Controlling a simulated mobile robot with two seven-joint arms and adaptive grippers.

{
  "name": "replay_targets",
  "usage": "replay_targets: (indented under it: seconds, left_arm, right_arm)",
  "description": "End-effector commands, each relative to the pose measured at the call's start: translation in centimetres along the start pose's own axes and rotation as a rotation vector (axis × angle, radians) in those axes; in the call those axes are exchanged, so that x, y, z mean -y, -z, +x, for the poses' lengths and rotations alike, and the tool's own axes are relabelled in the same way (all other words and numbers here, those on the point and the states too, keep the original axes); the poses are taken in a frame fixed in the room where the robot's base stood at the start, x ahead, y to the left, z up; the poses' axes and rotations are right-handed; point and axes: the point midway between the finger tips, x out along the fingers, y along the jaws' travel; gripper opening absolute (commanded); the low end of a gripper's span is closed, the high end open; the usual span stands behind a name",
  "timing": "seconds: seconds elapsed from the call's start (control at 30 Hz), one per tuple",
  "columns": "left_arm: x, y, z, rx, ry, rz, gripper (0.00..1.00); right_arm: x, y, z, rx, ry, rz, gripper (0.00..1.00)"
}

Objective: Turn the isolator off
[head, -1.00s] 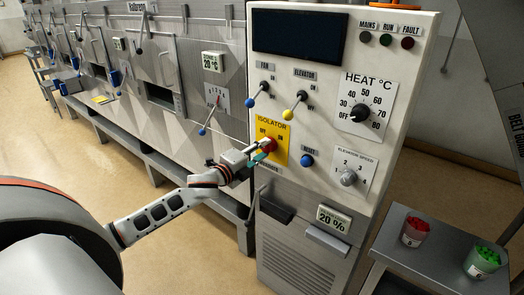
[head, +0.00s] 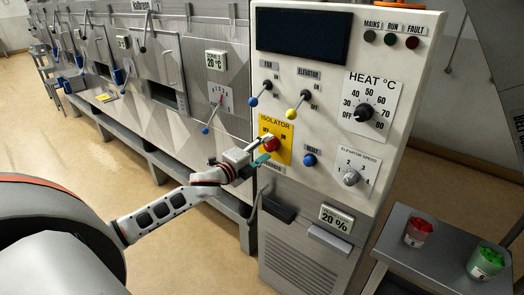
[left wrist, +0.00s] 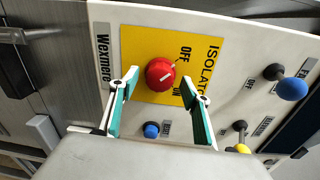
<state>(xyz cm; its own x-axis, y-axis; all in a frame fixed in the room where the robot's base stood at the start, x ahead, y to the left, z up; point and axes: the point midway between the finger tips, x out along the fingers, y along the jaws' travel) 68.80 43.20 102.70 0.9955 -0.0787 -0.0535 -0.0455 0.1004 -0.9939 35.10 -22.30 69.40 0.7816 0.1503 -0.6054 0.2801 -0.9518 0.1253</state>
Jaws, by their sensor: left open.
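The isolator is a red round knob (head: 271,145) on a yellow plate (head: 282,131) marked OFF and ON, on the white control panel. In the left wrist view the knob (left wrist: 160,73) carries a white mark; which label it points to is hard to tell. My left gripper (head: 261,151) is at the knob's lower left in the head view, partly in front of the plate. In the left wrist view its green-padded fingers (left wrist: 158,92) are open, one on each side of the knob's near side, with nothing gripped. My right gripper is not in view.
A blue reset button (head: 309,160) is right of the plate. Blue-tipped (head: 253,101) and yellow-tipped (head: 292,113) levers stick out above it. A dark handle (head: 278,208) juts out below. A side table (head: 405,235) holds tubs of red and green pieces.

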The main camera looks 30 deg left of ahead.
Motion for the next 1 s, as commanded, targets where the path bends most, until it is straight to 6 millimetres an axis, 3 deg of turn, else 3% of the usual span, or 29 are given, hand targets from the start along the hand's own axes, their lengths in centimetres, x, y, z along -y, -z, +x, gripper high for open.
replay_targets:
  seconds: [0.17,0.8,1.0]
  left_arm:
    - [-0.2,0.0,-1.1,0.000,-0.002,0.001,0.47]
    - [-0.1,0.0,-10.2,0.000,-0.002,-0.001,0.47]
    - [0.0,0.0,-11.7,0.000,0.000,-0.001,0.47]
  right_arm:
    - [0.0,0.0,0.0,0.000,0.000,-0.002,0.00]
    - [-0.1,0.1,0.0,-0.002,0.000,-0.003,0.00]
    - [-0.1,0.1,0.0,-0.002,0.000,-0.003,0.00]
